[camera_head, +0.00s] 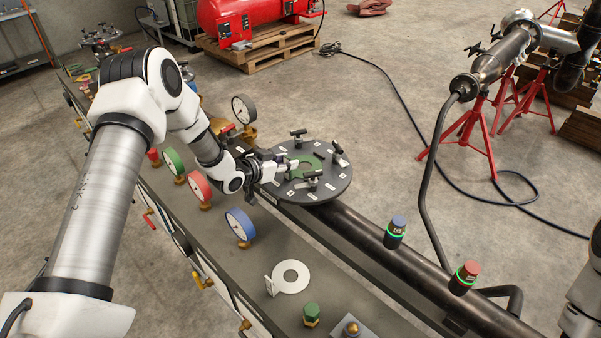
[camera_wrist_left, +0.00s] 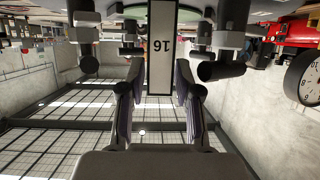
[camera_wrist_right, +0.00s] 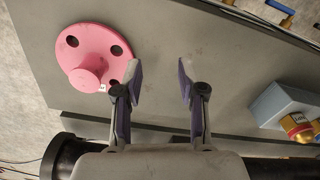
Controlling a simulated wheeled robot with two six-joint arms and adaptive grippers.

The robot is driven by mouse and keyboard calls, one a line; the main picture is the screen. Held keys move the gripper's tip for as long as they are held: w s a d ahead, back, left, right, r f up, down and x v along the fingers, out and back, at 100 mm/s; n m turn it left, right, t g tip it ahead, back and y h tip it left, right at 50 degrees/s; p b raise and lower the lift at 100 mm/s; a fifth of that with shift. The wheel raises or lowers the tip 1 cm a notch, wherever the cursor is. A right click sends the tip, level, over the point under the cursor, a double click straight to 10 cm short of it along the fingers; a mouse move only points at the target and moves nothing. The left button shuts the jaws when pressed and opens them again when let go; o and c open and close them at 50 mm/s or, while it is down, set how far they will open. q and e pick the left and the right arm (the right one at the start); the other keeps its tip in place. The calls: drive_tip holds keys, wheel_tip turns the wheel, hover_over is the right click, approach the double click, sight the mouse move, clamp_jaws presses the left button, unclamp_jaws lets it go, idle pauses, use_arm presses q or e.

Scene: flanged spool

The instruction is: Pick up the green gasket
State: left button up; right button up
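The green gasket (camera_head: 308,163) lies at the middle of the dark round flange (camera_head: 330,190), partly behind my left gripper and the clamps. A little green (camera_wrist_left: 130,8) shows at the top of the left wrist view. A white tab marked 16 (camera_wrist_left: 160,50) points from there toward my left gripper. My left gripper (camera_head: 280,168) is at the near left rim of the flange. In the left wrist view its fingers stand on either side of the tab, with narrow gaps visible. My right gripper (camera_wrist_right: 160,75) is open and empty in the right wrist view.
Black clamps (camera_head: 312,179) stand around the flange. Gauges (camera_head: 240,224) line the bench. A white ring (camera_head: 292,276) and a green knob (camera_head: 311,312) lie nearer. Two lit buttons (camera_head: 395,232) stand by the pipe. A pink flanged piece (camera_wrist_right: 92,55) is beside my right gripper.

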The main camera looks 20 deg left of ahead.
use_arm(q)
drive_tip(key=shift+s+a+r, duration=0.1)
drive_tip(key=shift+s+r, duration=0.15)
drive_tip(key=shift+s, duration=0.05)
drive_tip(key=c, duration=0.5)
clamp_jaws()
